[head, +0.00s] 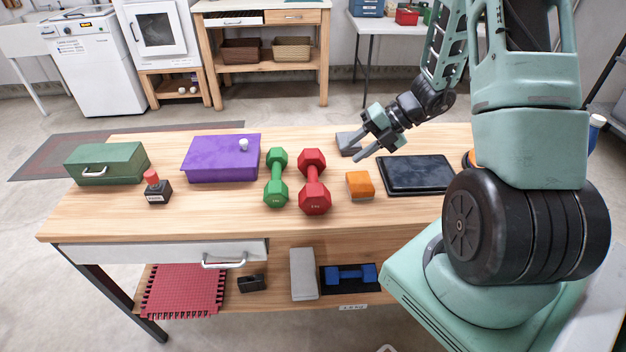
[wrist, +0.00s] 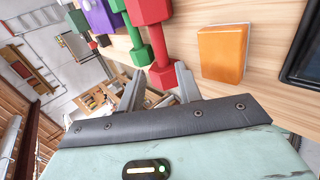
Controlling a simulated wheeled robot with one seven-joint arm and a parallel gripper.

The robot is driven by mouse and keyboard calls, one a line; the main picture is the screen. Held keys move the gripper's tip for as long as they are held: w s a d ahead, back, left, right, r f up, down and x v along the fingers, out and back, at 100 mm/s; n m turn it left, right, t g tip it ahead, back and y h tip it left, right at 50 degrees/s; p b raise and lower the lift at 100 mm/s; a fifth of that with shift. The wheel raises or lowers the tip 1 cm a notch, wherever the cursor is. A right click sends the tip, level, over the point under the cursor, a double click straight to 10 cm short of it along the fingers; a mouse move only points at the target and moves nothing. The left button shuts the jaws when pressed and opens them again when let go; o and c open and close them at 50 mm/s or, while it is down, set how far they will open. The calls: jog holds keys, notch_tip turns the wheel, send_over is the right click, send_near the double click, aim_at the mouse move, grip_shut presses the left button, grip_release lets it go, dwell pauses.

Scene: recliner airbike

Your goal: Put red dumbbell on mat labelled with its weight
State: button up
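The red dumbbell (head: 313,181) lies on the wooden tabletop, its length running front to back, right of a green dumbbell (head: 276,178). Small markings on its near head are too small to read. My gripper (head: 351,153) is open and empty above the table, right of and behind the red dumbbell. In the wrist view, the red dumbbell (wrist: 150,12) shows beyond the open fingers (wrist: 160,70), apart from them. A red mat (head: 185,290) lies on the lower shelf at left. A dark mat (head: 328,288) there lies under a blue dumbbell (head: 350,274), near a small label (head: 352,307).
An orange block (head: 360,185) and a black tablet-like slab (head: 418,174) lie right of the red dumbbell. A purple box (head: 220,160), a stamp-like object (head: 157,188) and a green box (head: 106,163) stand left.

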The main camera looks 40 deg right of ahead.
aim_at(316, 176)
jog(key=x, duration=1.2)
jog(key=shift+a, duration=0.1)
jog(key=shift+r, duration=0.1)
grip_shut()
dwell(0.9)
jog(key=shift+r, duration=0.15)
